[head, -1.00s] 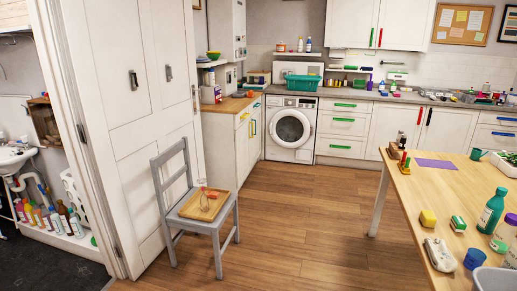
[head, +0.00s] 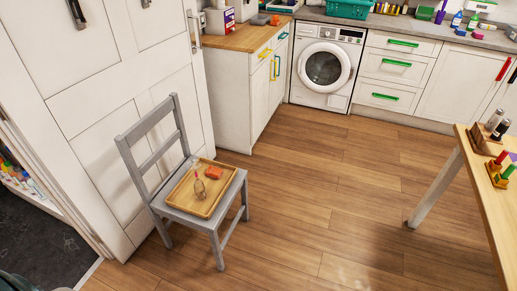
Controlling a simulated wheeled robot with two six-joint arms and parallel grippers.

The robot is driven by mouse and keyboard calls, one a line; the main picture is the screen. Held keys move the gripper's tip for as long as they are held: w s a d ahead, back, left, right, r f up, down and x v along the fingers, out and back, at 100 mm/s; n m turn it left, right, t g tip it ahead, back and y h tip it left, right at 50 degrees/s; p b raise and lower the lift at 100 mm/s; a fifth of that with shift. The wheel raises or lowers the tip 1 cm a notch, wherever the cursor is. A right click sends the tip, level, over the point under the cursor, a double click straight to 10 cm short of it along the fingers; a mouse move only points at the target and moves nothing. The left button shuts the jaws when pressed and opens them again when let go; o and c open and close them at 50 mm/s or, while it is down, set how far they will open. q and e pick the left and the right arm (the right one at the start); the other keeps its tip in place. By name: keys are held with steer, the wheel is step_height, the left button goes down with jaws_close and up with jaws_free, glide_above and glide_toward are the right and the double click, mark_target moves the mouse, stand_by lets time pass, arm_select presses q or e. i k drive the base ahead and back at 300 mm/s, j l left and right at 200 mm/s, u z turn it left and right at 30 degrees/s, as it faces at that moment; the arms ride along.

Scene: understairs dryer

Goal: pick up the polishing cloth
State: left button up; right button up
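A grey chair (head: 150,158) stands by the white panelled door on the left. A wooden tray (head: 181,207) lies on its seat. On the tray are a small clear bottle-like item (head: 199,189) and a small orange-red item (head: 213,172). I cannot tell at this size whether the orange-red item is a folded cloth. I cannot make out anything that is clearly a polishing cloth elsewhere. Neither of my grippers shows in the view.
The wooden table (head: 478,205) cuts in at the right edge, with a block rack of pegs (head: 497,177) on it. A washing machine (head: 326,64) and a teal basket (head: 348,8) are at the back. The wood floor (head: 320,190) between chair and table is clear.

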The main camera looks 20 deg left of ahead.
mark_target(213, 172)
steer(key=i+l+z, duration=0.15)
steer(key=i, duration=0.8)
steer(key=i+l+z, duration=0.15)
steer(key=i, duration=0.8)
steer(key=i+u, duration=0.55)
steer(key=u, duration=0.25)
steer(key=i+l+u, duration=0.2)
steer(key=u, duration=0.2)
steer(key=i+l+u, duration=0.25)
steer(key=u, duration=0.15)
steer(key=i+l+u, duration=0.25)
steer(key=u, duration=0.15)
